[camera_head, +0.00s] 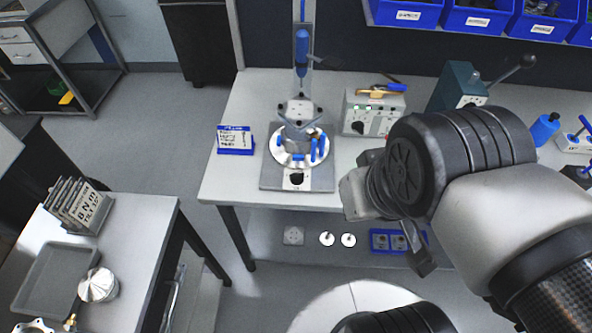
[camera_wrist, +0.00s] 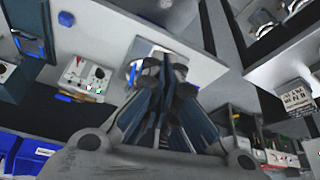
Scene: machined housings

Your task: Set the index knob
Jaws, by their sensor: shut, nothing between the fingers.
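A fixture (camera_head: 318,180) stands on the near part of the workbench, with a round white dial plate (camera_head: 283,155) carrying several blue pieces. A small black knob (camera_head: 296,178) sits on the front of its base; I cannot tell for certain that this is the index knob. My gripper (camera_head: 420,262) hangs right of the fixture and in front of the bench edge, apart from both. In the wrist view my gripper (camera_wrist: 165,65) is shut and empty, and its fingers hide part of the fixture (camera_wrist: 138,50).
A grey control box (camera_head: 375,115) with a dark knob stands right of the fixture, and a green press (camera_head: 457,88) beyond it. A blue-based sign (camera_head: 235,139) stands left. A side table (camera_head: 140,215) holds a grey tray (camera_head: 40,280) and metal parts. Floor separates both tables.

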